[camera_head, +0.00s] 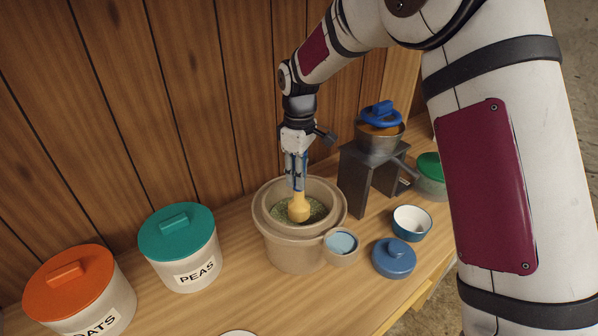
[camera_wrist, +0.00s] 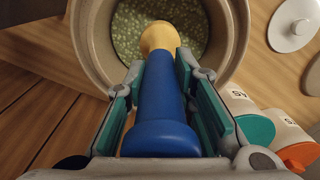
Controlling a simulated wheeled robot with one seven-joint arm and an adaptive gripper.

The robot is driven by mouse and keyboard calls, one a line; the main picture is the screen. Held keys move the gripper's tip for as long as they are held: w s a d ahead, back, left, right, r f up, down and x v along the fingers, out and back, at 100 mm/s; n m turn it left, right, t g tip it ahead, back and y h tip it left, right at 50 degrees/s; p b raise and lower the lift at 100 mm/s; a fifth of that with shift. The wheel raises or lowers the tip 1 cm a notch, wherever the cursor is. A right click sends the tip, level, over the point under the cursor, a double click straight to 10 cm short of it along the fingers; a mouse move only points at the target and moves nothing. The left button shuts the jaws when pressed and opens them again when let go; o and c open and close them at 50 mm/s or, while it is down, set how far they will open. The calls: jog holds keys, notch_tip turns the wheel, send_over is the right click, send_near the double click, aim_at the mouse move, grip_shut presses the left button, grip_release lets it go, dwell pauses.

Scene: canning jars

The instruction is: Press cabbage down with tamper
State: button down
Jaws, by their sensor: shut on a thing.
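My gripper (camera_head: 296,172) is shut on the tamper, which has a blue handle (camera_wrist: 162,95) and a yellow head (camera_head: 299,207). The tamper points down into the large beige crock (camera_head: 283,250). Its yellow head is inside the crock's mouth, over the green shredded cabbage (camera_head: 316,208). In the wrist view the blue handle lies between my fingers, and the cabbage (camera_wrist: 128,30) shows around the yellow head. I cannot tell whether the head touches the cabbage.
A small beige cup (camera_head: 342,256) stands against the crock's front right. A teal-lidded PEAS jar (camera_head: 178,232) and an orange-lidded jar (camera_head: 68,283) stand left. Right are a dark stand (camera_head: 352,180) with a metal bowl, a blue-rimmed bowl (camera_head: 411,224) and a blue lid (camera_head: 394,260).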

jog(key=shift+f+b, duration=0.3)
jog(key=shift+f, duration=1.15)
jog(key=shift+r, duration=1.85)
jog(key=shift+f, duration=0.15)
jog(key=shift+f, duration=1.65)
jog(key=shift+r, duration=1.8)
jog(key=shift+f, duration=0.15)
